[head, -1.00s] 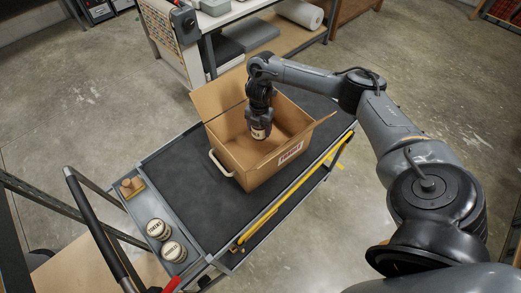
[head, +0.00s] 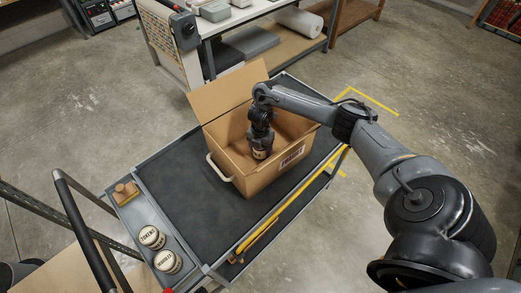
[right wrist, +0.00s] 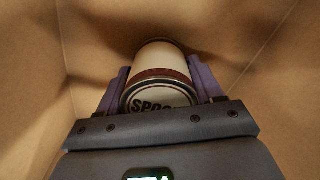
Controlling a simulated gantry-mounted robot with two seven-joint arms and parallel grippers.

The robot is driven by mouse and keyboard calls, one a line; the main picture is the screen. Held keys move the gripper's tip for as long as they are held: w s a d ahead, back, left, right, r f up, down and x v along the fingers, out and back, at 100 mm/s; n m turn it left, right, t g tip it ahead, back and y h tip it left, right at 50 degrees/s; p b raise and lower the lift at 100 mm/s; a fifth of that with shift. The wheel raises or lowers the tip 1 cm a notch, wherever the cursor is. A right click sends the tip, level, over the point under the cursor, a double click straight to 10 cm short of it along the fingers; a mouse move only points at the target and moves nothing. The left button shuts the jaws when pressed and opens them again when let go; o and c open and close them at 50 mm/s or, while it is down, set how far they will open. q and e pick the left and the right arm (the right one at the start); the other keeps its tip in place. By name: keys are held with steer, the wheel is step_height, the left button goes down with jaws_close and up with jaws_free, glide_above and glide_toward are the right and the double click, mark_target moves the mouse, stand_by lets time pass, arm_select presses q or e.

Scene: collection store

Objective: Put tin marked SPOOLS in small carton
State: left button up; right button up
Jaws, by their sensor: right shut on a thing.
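The tin marked SPOOLS (right wrist: 160,95) is pale with a reddish-brown band; only the first letters of its lid show in the right wrist view. My right gripper (right wrist: 160,72) is shut on it, one finger on each side. In the head view the right gripper (head: 260,146) is down inside the small carton (head: 240,161), with the tin (head: 260,154) below it. The carton is open, brown, with raised flaps and a white handle. I cannot tell if the tin touches the carton floor. My left gripper is not in view.
The carton stands on a trolley with a dark mat (head: 190,185). Two similar pale tins (head: 151,237) (head: 168,261) and a small wooden item (head: 126,190) sit in the trolley's left-hand tray. The mat left of the carton is clear. A bench (head: 255,22) stands behind.

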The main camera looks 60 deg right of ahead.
steer(key=shift+f, duration=0.15)
steer(key=o, duration=0.8)
steer(key=shift+f, duration=0.1)
steer(key=o, duration=0.5)
steer(key=shift+r, duration=0.2)
step_height(320, 180, up, 11)
steer(key=p, duration=0.5)
steer(key=shift+w+p, duration=0.1)
steer(key=shift+p, duration=0.2)
steer(key=shift+r, duration=0.45)
